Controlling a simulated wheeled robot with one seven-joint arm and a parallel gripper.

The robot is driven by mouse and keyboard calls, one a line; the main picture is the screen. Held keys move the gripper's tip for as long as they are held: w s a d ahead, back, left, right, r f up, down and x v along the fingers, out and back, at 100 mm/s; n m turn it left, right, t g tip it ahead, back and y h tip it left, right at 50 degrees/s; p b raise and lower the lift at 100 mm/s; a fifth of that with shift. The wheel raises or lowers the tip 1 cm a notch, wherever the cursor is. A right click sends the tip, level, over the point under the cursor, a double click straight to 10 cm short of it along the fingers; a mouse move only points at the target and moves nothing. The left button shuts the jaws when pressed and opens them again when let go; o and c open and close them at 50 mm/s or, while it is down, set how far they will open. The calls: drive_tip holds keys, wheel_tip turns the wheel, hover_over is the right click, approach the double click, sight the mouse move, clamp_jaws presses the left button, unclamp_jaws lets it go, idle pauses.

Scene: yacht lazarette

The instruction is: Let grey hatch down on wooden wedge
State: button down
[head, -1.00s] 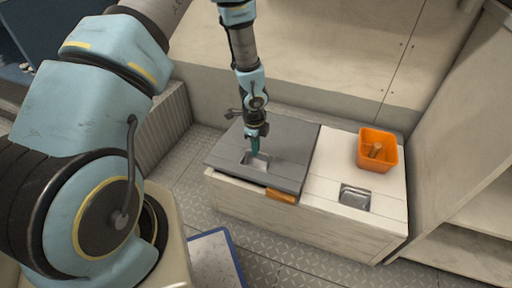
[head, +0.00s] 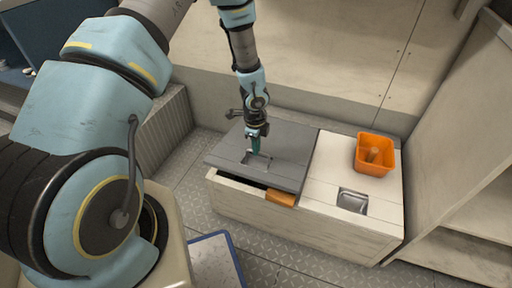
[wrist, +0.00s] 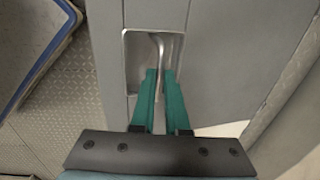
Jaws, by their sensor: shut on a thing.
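The grey hatch (head: 288,152) covers the left part of a low white locker. Its front edge stands a little above the locker's rim, with a dark gap below it. The wooden wedge (head: 281,199), orange-brown, sits at the hatch's front right corner, partly beneath the edge. My gripper (head: 255,152) points down at the recessed handle in the hatch. In the wrist view its green fingers (wrist: 160,85) are shut on the metal handle bar (wrist: 158,48). The wedge does not show in the wrist view.
A white lid (head: 330,177) with a metal recessed handle (head: 352,200) is right of the hatch. An orange bin (head: 361,163) holding a tan cylindrical thing stands on it. A blue-edged panel (head: 231,240) lies on the floor in front. Shelving is at right.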

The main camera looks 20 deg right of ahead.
drive_tip(key=shift+w+d+r, duration=0.25)
drive_tip(key=shift+r, duration=0.05)
drive_tip(key=c, duration=0.9)
unclamp_jaws()
drive_tip(key=shift+s+a, duration=0.1)
drive_tip(key=r, duration=0.3)
drive_tip(key=r+p, duration=0.1)
drive_tip(key=r, duration=0.3)
drive_tip(key=r+p, duration=0.1)
drive_tip(key=r, duration=0.2)
drive_tip(key=shift+s+a+r, duration=0.3)
drive_tip(key=shift+r, duration=0.05)
